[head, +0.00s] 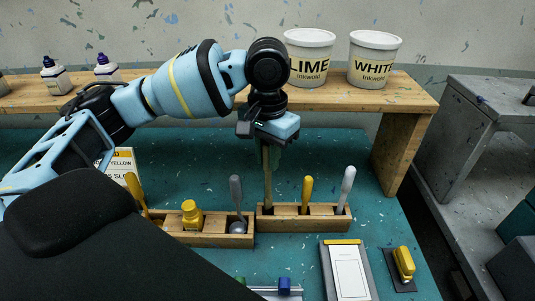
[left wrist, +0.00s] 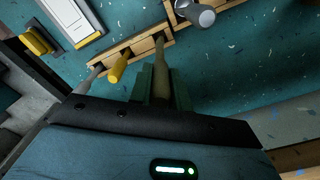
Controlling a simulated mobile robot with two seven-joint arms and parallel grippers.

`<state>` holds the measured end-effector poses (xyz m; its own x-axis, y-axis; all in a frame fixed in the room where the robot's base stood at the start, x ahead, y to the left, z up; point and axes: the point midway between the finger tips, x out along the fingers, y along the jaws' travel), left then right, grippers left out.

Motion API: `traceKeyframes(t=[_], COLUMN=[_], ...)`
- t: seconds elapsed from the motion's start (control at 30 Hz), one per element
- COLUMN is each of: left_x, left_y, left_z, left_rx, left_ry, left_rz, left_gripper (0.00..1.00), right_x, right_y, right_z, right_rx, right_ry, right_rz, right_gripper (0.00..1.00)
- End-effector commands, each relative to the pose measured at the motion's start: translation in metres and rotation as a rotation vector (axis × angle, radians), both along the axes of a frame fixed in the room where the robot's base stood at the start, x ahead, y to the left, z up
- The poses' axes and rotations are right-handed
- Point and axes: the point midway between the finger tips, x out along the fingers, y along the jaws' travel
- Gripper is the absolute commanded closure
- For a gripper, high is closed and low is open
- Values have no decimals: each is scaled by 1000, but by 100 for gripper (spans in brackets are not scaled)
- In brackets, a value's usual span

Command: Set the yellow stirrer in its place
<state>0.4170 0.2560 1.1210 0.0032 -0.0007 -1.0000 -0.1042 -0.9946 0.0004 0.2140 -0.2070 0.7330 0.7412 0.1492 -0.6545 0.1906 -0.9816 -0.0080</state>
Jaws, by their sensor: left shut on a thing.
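My left gripper (head: 267,140) is shut on a tan stick (head: 267,178), held upright above the left end of the right wooden rack (head: 300,225). The stick also shows between the fingers in the left wrist view (left wrist: 160,60). Its lower end reaches the rack's left slot; how deep it sits is hidden. No yellow shows on the visible part of the stick. A yellow-handled tool (head: 307,192) and a white-handled tool (head: 347,187) stand in the same rack. Another yellow handle (head: 136,188) leans in the left rack (head: 215,241). My right gripper is not in view.
The left rack also holds a yellow bottle (head: 192,214) and a grey ladle (head: 237,200). A sign (head: 122,160) stands behind it. A clipboard (head: 348,272) and yellow stapler (head: 403,264) lie at the front right. A wooden shelf (head: 420,100) with two tubs spans the back.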

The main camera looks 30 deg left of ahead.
Motion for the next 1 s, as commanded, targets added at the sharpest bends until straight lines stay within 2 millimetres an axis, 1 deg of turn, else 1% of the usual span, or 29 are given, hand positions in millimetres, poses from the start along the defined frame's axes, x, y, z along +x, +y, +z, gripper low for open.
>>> traceKeyframes(t=[0.27,1.0], left_x=[0,0], left_y=[0,0], left_z=[-2,-21], left_rx=[0,0], left_ry=[1,1], left_rz=[0,0], left_gripper=[100,100], right_x=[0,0], right_y=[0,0], right_z=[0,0], right_rx=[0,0], right_ry=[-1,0], right_rz=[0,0], right_gripper=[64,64])
